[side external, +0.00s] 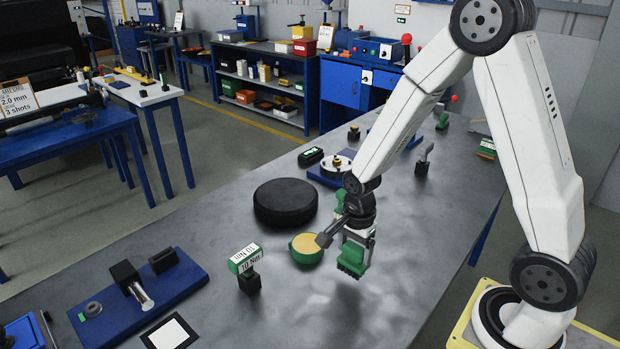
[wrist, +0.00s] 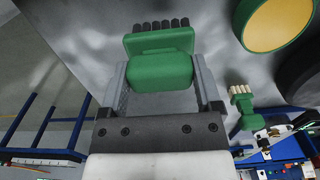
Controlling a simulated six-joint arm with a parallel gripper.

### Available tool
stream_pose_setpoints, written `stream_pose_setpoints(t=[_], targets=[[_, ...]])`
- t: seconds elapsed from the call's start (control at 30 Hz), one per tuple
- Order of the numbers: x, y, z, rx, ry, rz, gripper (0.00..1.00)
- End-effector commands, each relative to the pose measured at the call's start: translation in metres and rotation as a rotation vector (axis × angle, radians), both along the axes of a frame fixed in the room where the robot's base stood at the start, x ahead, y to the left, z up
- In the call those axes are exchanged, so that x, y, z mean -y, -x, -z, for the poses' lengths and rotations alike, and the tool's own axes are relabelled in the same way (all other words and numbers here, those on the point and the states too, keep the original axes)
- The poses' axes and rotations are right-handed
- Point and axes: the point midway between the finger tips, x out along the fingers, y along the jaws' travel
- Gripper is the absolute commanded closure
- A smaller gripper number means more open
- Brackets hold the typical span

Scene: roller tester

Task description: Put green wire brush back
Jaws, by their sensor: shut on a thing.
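My gripper (side external: 356,240) is shut on a green block-shaped brush (side external: 352,262) and holds it over the grey bench top, bristles down. In the wrist view the green brush (wrist: 160,60) sits between the two fingers of my gripper (wrist: 160,80), with a row of dark bristles along its far edge. A second green brush (wrist: 242,105) with cream bristles shows to the right in the wrist view. In the side view a green thing (side external: 340,200) is partly hidden behind my wrist. I cannot tell how high the held brush is.
A green round pot with a tan top (side external: 307,248) stands just left of my gripper. A thick black disc (side external: 285,202) lies behind it. A green-and-white labelled block (side external: 245,262) and a blue fixture plate (side external: 140,297) are farther left. The bench front right is clear.

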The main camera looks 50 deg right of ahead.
Motion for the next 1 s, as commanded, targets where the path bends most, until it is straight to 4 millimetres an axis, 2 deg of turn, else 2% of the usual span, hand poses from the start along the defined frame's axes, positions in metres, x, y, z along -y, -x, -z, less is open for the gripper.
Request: stream_pose_setpoints(t=[0.4, 0.93, 0.97, 1.0], targets=[[0.000, 0.000, 0.031, -0.002, 0.000, 0.000, 0.65], [0.000, 0.000, 0.038, -0.001, 0.000, 0.000, 0.65], [0.000, 0.000, 0.037, -0.001, 0.000, 0.000, 0.09], [0.000, 0.000, 0.037, -0.001, 0.000, 0.000, 0.00]])
